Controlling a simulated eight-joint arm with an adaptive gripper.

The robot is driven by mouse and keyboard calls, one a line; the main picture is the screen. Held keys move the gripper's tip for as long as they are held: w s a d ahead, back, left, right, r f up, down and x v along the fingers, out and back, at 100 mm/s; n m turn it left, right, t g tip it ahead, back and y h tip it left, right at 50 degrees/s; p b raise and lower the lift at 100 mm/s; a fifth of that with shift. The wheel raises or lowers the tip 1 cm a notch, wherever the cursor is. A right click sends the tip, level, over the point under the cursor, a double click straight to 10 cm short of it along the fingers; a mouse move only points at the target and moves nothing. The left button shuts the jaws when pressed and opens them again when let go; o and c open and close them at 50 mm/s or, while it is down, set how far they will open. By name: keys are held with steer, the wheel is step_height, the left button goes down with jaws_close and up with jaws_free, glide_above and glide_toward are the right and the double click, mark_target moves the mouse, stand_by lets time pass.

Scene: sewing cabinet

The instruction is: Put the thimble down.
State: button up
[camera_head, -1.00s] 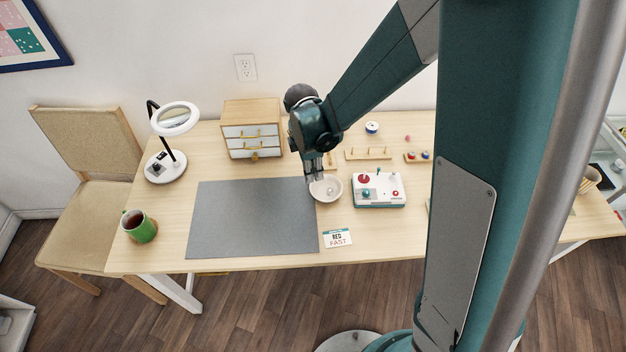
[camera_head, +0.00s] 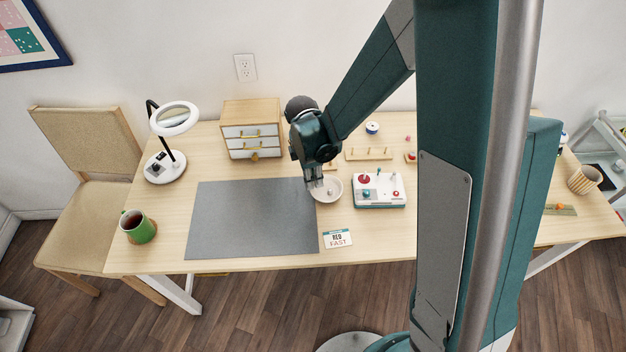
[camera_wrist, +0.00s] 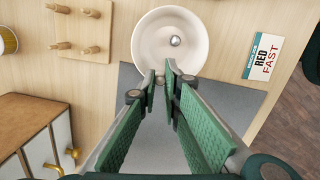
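A small silvery thimble (camera_wrist: 175,41) rests inside the white round dish (camera_wrist: 143,42), free of my gripper. In the head view the dish (camera_head: 339,187) stands at the right edge of the grey mat, with the thimble (camera_head: 330,192) a small spot inside it. My gripper (camera_wrist: 163,76) is partly open, with nothing between its green pads; the mat shows through the gap. In the wrist view its fingertips appear at the dish's near rim; I cannot tell whether they touch it. In the head view my gripper (camera_head: 315,184) is just left of the dish.
The grey mat (camera_head: 250,220) is bare. A drawer cabinet (camera_head: 252,128) and a peg board (camera_head: 368,153) stand behind. A white device with a red knob (camera_head: 380,190) is right of the dish, and a card (camera_head: 337,238) lies in front. A lamp (camera_head: 165,168) and green mug (camera_head: 141,228) are left.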

steer(key=shift+f, duration=0.35)
steer(key=o, duration=0.6)
steer(key=shift+r, duration=0.2)
step_height(320, 180, up, 12)
steer(key=a+p, duration=0.1)
steer(key=p, duration=0.1)
stand_by(0.4)
steer(key=shift+s+a+r, duration=0.1)
stand_by(0.6)
